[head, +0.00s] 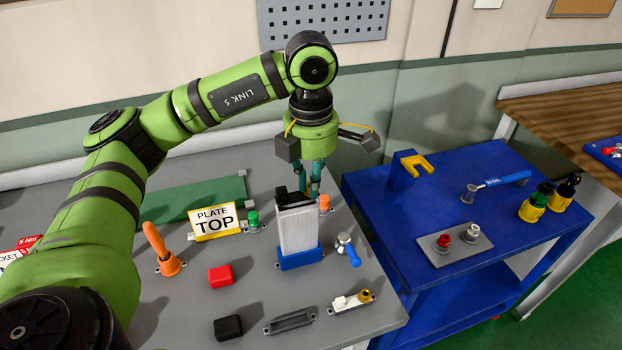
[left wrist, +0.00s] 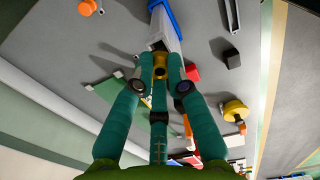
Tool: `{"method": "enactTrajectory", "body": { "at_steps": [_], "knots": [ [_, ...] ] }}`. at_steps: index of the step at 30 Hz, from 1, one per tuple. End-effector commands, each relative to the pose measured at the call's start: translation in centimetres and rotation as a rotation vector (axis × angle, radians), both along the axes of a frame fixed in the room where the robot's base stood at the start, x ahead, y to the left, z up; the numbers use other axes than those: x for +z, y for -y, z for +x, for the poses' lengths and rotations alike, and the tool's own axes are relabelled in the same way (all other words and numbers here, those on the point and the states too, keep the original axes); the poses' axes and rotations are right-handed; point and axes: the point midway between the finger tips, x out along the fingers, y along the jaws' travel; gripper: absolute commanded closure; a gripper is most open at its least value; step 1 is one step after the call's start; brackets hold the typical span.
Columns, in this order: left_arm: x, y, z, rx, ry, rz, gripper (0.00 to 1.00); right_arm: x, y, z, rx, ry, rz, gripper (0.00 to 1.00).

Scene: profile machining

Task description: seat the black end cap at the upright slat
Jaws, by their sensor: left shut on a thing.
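The pale upright slat (head: 297,231) stands in a blue base (head: 300,257) on the grey bench. The black end cap (head: 291,199) is at the slat's top end; I cannot tell whether it is fully down. My left gripper (head: 309,187) points down just behind the slat's top and is shut on the cap, which is partly hidden. In the left wrist view the gripper's teal fingers (left wrist: 160,76) close together at the slat's end, and a dark bit of the cap (left wrist: 157,46) shows there. My right gripper is not in view.
A red block (head: 220,277) and a black block (head: 228,327) lie in front of the slat. An orange-handled tool (head: 163,250), a "PLATE TOP" sign (head: 214,221) and a blue-handled clamp (head: 348,249) stand near. A blue cart (head: 400,220) is to the right.

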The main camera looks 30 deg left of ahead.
Motion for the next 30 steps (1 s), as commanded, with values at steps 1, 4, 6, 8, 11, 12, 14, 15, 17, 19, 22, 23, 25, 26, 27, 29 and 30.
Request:
{"method": "enactTrajectory", "body": {
  "at_steps": [1,4,6,8,11,12,14,15,17,19,22,23,25,26,27,29,30],
  "knots": [
    [-0.1,0.0,0.0,0.000,0.000,0.000,1.00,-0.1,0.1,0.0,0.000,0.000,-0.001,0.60],
    [-0.3,0.0,0.0,0.000,0.000,0.000,1.00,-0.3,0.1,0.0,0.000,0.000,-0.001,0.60],
    [-0.5,0.0,0.0,0.000,0.000,0.000,1.00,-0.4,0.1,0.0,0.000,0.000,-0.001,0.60],
    [-0.7,0.0,0.0,0.000,0.000,0.000,1.00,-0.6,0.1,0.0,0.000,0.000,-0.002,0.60],
    [-0.9,0.0,0.0,0.000,0.000,0.000,1.00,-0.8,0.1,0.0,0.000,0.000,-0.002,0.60],
    [-1.0,0.0,0.0,0.000,0.000,0.000,1.00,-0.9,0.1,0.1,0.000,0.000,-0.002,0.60],
    [-1.2,0.0,0.0,0.000,0.000,0.000,1.00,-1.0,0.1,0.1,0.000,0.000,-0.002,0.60],
    [-1.3,0.0,0.0,0.000,0.000,0.000,1.00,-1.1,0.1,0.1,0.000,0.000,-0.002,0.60],
    [-1.4,0.0,0.0,0.000,0.000,0.000,1.00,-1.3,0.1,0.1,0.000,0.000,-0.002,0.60],
    [-1.6,0.0,0.0,0.000,0.000,0.000,1.00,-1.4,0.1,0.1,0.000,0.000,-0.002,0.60],
    [-1.9,0.0,0.0,0.000,0.000,0.000,1.00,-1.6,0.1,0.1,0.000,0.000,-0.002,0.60],
    [-1.9,0.0,0.0,0.000,0.000,0.000,1.00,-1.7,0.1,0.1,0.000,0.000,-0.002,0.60],
    [-2.1,0.0,0.0,0.000,0.000,0.000,1.00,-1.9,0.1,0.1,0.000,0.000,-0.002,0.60],
    [-2.0,0.0,0.0,0.000,0.000,0.000,1.00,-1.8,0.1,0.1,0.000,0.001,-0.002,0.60],
    [-2.0,0.0,0.0,0.000,0.000,0.000,1.00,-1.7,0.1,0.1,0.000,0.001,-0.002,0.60],
    [-2.0,0.0,0.0,0.000,-0.001,0.001,1.00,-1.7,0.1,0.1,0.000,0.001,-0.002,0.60],
    [-2.0,0.0,0.0,0.000,-0.001,0.001,0.81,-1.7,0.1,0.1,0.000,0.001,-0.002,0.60]
  ]
}}
